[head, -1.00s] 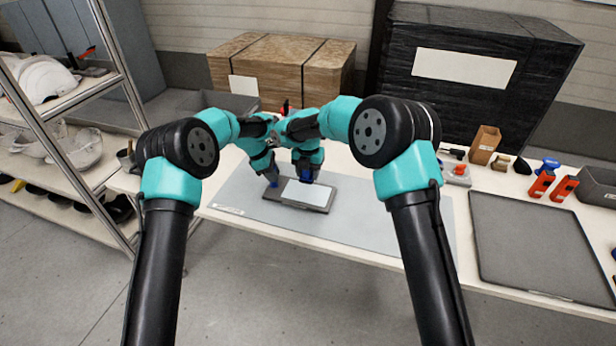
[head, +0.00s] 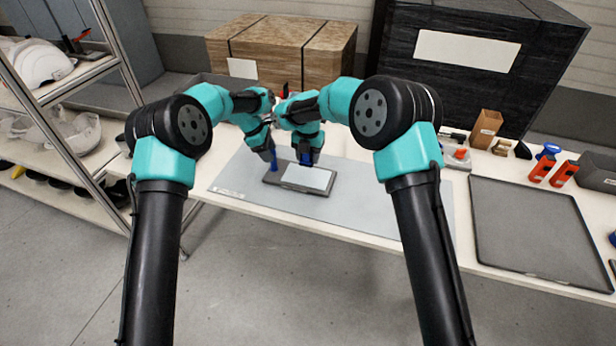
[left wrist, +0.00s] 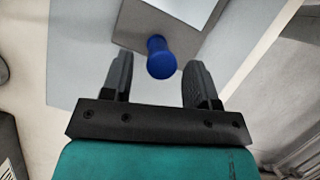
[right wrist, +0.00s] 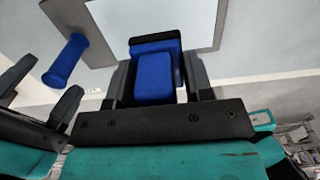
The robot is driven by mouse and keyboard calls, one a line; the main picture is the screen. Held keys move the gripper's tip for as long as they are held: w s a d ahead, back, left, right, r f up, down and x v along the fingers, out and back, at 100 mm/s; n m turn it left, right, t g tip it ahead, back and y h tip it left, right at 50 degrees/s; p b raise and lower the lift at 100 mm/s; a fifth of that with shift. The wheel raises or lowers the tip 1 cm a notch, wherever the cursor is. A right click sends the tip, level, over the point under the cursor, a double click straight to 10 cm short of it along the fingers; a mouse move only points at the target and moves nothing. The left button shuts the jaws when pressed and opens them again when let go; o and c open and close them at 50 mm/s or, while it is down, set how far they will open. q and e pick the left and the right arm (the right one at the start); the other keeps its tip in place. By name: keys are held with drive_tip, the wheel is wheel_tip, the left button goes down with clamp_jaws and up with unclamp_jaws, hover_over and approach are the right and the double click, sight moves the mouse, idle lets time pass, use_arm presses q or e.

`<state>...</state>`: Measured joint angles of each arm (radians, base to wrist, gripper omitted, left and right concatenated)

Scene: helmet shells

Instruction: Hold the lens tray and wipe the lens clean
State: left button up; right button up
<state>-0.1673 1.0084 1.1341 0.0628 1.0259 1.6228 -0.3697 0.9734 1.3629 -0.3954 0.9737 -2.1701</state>
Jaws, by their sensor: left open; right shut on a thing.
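The dark lens tray (head: 300,191) lies flat on the grey mat, with the pale lens (head: 310,178) on it. A blue upright handle (head: 274,166) stands at the tray's left end; it also shows in the left wrist view (left wrist: 161,58). My left gripper (left wrist: 159,62) is open, its fingers spread on either side of the handle and apart from it. My right gripper (right wrist: 152,80) is shut on a blue wiping block (right wrist: 153,78) with a dark pad, at the lens's far edge. I cannot tell whether the pad touches the lens.
A large dark tray (head: 540,230) lies at the right of the table. Behind it are a cardboard box (head: 486,128), red-orange bottles (head: 541,169) and a grey bin (head: 597,172). A shelf with helmet shells (head: 38,66) stands at the left. The mat's right part (head: 400,205) is clear.

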use_arm(q)
drive_tip(key=v, duration=0.9)
drive_tip(key=v, duration=0.7)
idle(0.4)
idle(0.3)
